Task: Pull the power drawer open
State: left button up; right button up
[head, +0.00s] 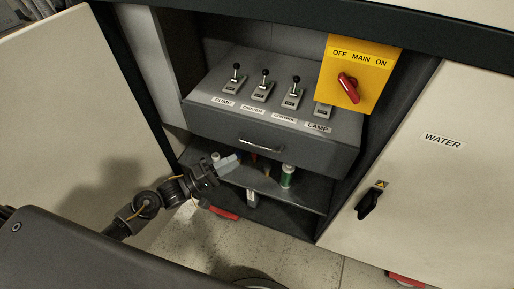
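The grey power drawer (300,148) sits in the open cabinet, with a pale bar handle (261,145) on its front. Its sloping top carries a row of several toggle switches; I can read labels such as PUMP and LAMP. I cannot tell how far the drawer is out. My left gripper (229,162) is below and left of the handle, apart from it, in front of the lower shelf. Its pale fingertips point right; the gap between them is not clear. My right gripper is not in view.
A yellow panel (350,58) with a red MAIN knob (348,88) hangs at the drawer's upper right. An open door (60,90) stands left; the WATER door (440,180) with a black latch (369,202) is right. A green can (288,176) stands on the shelf below.

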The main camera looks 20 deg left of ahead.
pick_arm(q)
jog(key=r+p, duration=0.1)
send_over(257, 149)
jog(key=s+d, duration=0.1)
jog(key=s, duration=0.3)
jog(key=shift+d+r, duration=0.15)
jog(key=shift+r, duration=0.05)
jog(key=shift+c, duration=0.3)
grip_shut()
